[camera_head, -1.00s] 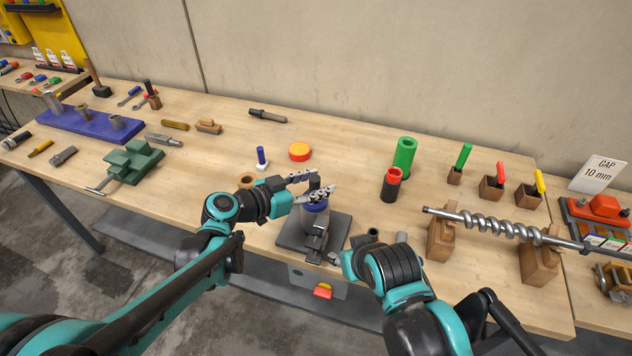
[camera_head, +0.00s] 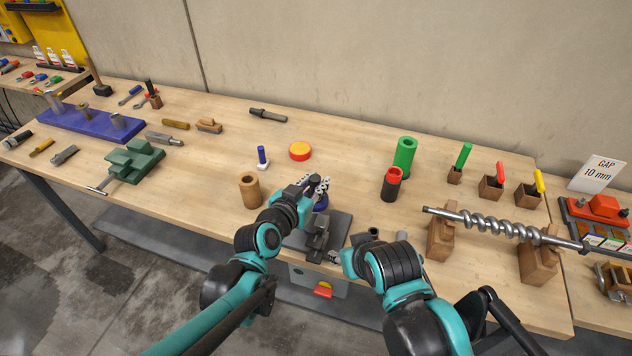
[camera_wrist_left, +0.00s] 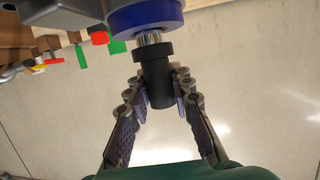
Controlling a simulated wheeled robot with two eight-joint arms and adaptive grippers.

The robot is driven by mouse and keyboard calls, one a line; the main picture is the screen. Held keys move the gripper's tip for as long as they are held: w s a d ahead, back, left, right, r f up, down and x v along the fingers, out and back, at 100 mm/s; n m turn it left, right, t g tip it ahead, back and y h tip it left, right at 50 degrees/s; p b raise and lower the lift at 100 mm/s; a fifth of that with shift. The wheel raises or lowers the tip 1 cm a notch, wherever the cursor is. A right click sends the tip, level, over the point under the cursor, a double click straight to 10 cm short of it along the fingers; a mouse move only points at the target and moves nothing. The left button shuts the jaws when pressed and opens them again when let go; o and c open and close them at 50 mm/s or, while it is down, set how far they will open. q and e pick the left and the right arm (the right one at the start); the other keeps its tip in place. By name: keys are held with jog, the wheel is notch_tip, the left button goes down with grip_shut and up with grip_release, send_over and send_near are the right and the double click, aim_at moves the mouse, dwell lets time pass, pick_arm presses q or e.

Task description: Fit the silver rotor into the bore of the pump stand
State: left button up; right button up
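The pump stand (camera_head: 342,226) stands on a dark plate near the table's front edge. Its blue collar (camera_wrist_left: 147,17) shows at the top of the left wrist view. A short ribbed length of the silver rotor (camera_wrist_left: 150,39) shows between this collar and a black flanged grip (camera_wrist_left: 158,82); the rotor's lower part is hidden, in line with the bore. My left gripper (camera_head: 318,187) is above the stand, its fingers closed against both sides of the black grip (camera_wrist_left: 159,84). My right gripper (camera_head: 335,257) is low beside the stand's front edge, mostly hidden by its arm.
A brown hollow cylinder (camera_head: 249,190) stands left of my left gripper. A blue-handled piece (camera_head: 262,158) and a yellow-red disc (camera_head: 300,151) are behind it.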

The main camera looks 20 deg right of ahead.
pick_arm(q)
grip_shut()
jog(key=shift+f, duration=0.1)
jog(key=m+g+h+b, duration=0.1)
jog(key=m+g+h, duration=0.2)
jog(key=shift+w+m, duration=0.1)
jog(key=shift+m, duration=0.2)
jog(key=shift+m+g+h, duration=0.4)
jog(key=shift+m+g, duration=0.4)
jog(key=shift+g, duration=0.3)
jog(key=m+g+h, duration=0.1)
jog(key=m+g, duration=0.1)
jog(key=g, duration=0.1)
jog(key=shift+f+b, duration=0.15)
jog(key=shift+b, duration=0.2)
jog(key=shift+s+m+g, duration=0.15)
jog(key=shift+m+g, duration=0.6)
jog(key=shift+g, duration=0.1)
jog(key=shift+s+m+g, duration=0.1)
jog(key=shift+m+g, duration=0.65)
jog(key=shift+g, duration=0.1)
